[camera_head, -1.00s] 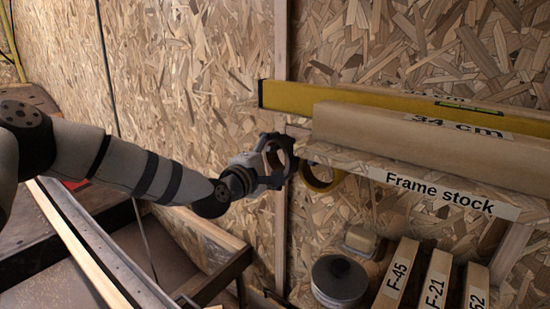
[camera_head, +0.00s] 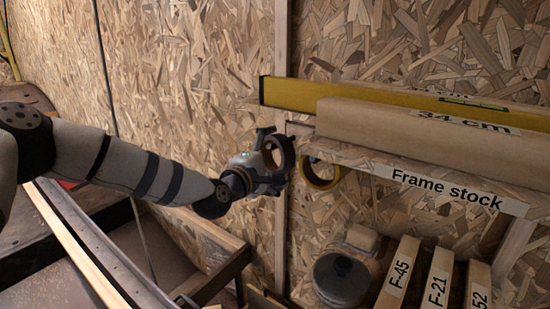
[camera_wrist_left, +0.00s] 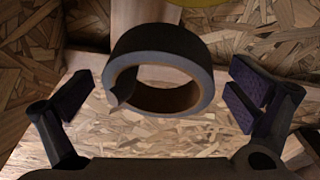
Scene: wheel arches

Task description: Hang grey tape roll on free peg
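The grey tape roll (camera_head: 281,148) is at the wooden upright, left of the shelf end. My left gripper (camera_head: 271,160) is open around the roll. In the wrist view its two fingers (camera_wrist_left: 160,102) stand wide, one on each side, with gaps to the roll. The peg bearing the roll is hidden. My right gripper is not in view.
A yellow tape roll (camera_head: 321,174) hangs just right of the grey one. The "Frame stock" shelf (camera_head: 350,157) holds a beam (camera_head: 380,122) and a yellow level (camera_head: 290,94). A round dark-lidded container (camera_head: 341,280) and labelled blocks (camera_head: 398,272) stand below.

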